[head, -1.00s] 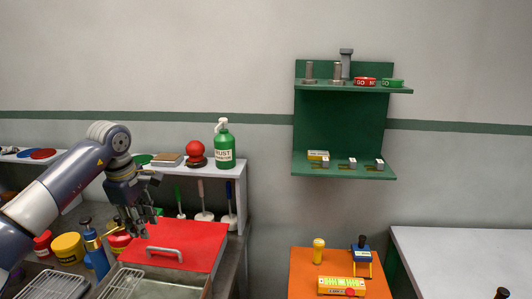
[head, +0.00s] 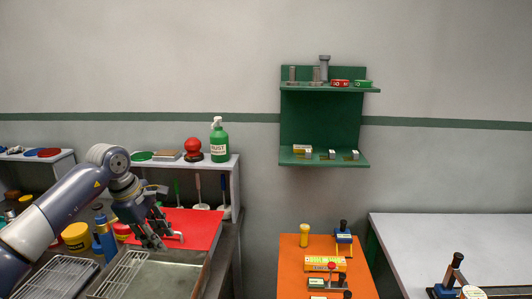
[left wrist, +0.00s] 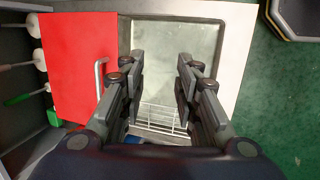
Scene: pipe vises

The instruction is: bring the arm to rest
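My left arm reaches in from the left in the head view. Its gripper (head: 157,242) hangs over the metal basin, in front of the red lid (head: 200,226) and partly over the lid's handle. In the left wrist view, the two fingers of this gripper (left wrist: 158,90) stand wide apart with nothing between them. Beyond them lie the bare basin floor and a wire rack (left wrist: 160,120). The red lid shows at the left (left wrist: 75,65), beside the basin, apart from the fingers. My right gripper is not in view.
A white shelf (head: 232,170) with a green bottle (head: 219,142) stands behind. A blue bottle (head: 106,245) is left of the gripper. An orange table (head: 291,265) with vises, a white table (head: 430,240) and a green wall rack (head: 320,120) are to the right.

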